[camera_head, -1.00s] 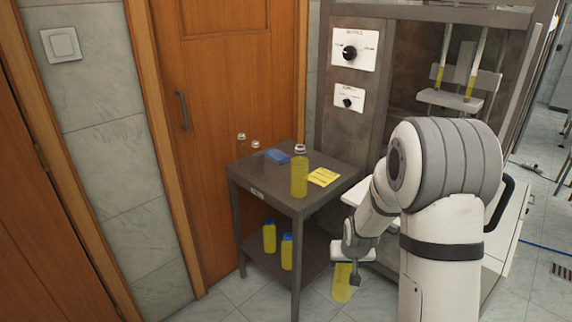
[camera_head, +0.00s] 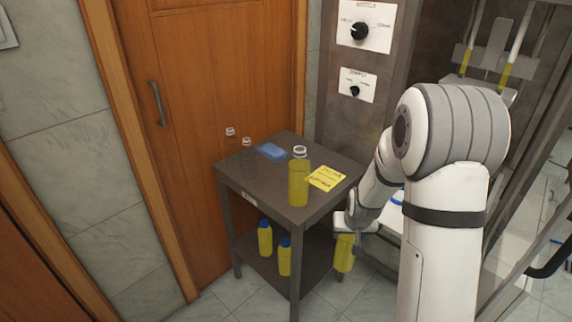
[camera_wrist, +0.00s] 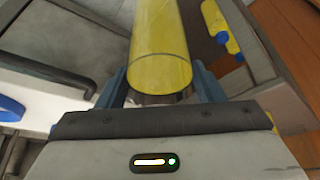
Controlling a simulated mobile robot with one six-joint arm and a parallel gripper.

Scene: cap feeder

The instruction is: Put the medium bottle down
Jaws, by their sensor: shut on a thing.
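My gripper (camera_head: 347,230) is shut on a yellow-filled bottle (camera_head: 344,253), held in the air just right of the dark side table (camera_head: 311,216). In the wrist view the held bottle (camera_wrist: 160,40) stands between the two blue-grey fingers (camera_wrist: 160,88); its lower end is out of that picture. A larger uncapped yellow bottle (camera_head: 299,180) stands on the table top. Two clear empty bottles, one at the left edge (camera_head: 231,146) and one beside it (camera_head: 248,155), stand on the top too.
Two yellow bottles with blue caps (camera_head: 265,238) stand on the lower shelf. A blue object (camera_head: 272,151) and yellow notes (camera_head: 326,178) lie on the table top. The machine with knobs (camera_head: 360,31) is behind. The front of the table top has free room.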

